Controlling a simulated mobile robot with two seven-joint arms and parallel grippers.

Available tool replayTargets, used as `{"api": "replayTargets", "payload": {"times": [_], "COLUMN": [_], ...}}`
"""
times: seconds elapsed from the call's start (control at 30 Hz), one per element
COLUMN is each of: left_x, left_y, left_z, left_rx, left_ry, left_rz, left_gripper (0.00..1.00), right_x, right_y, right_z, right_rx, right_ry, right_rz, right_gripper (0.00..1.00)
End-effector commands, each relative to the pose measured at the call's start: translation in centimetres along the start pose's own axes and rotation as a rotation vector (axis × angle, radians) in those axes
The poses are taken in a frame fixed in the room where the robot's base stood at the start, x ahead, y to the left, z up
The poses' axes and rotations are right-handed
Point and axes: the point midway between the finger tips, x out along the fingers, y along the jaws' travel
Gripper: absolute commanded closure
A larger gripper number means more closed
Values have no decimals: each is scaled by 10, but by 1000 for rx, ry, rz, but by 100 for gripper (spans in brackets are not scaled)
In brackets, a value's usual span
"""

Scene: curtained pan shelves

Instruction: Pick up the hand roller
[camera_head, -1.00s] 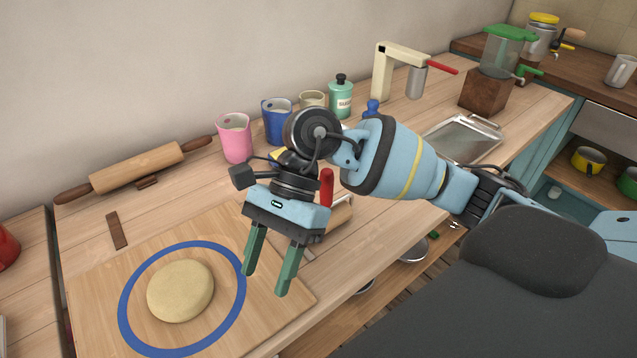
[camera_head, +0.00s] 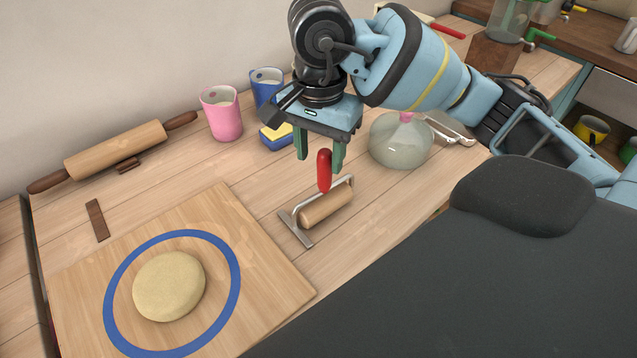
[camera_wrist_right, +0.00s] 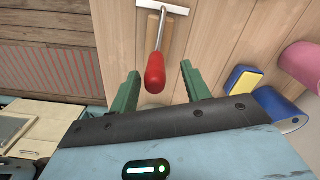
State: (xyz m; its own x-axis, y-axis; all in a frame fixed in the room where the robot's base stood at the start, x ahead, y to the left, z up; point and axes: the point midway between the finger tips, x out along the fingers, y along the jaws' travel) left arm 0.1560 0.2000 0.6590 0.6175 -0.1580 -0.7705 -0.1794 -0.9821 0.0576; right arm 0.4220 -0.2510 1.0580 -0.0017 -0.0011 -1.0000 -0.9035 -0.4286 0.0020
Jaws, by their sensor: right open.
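The hand roller (camera_head: 326,204) lies on the wooden counter, right of the cutting board. It has a wooden cylinder, a metal frame and a red handle (camera_head: 324,170) that points up. My right gripper (camera_head: 320,165) is above it, open, with its green fingers either side of the red handle in the head view. In the right wrist view the red handle (camera_wrist_right: 155,73) shows between and slightly beyond the fingertips of my gripper (camera_wrist_right: 160,80). I cannot tell whether a finger touches it. My left gripper is in neither view.
A cutting board (camera_head: 270,268) with a blue ring and dough (camera_head: 169,286) lies at the front left. A rolling pin (camera_head: 115,150), a pink cup (camera_head: 221,113), a blue cup (camera_head: 265,86) and a sponge (camera_head: 276,137) stand behind. A glass vessel (camera_head: 400,140) is right of the gripper.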

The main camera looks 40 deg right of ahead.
Motion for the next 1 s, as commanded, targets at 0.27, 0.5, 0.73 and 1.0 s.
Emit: {"api": "replayTargets", "payload": {"times": [0.27,0.5,0.73,1.0], "left_x": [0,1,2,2], "left_y": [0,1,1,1], "left_z": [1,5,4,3], "left_rx": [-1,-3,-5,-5], "left_ry": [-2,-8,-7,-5], "left_rz": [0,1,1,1], "left_gripper": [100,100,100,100], "right_x": [14,42,51,51], "right_y": [4,8,8,7], "right_z": [0,0,-1,-1], "right_rx": [0,0,0,0], "right_ry": [-2,-3,-1,0], "right_rz": [2,2,-2,-2], "right_gripper": [53,53,53,68]}}
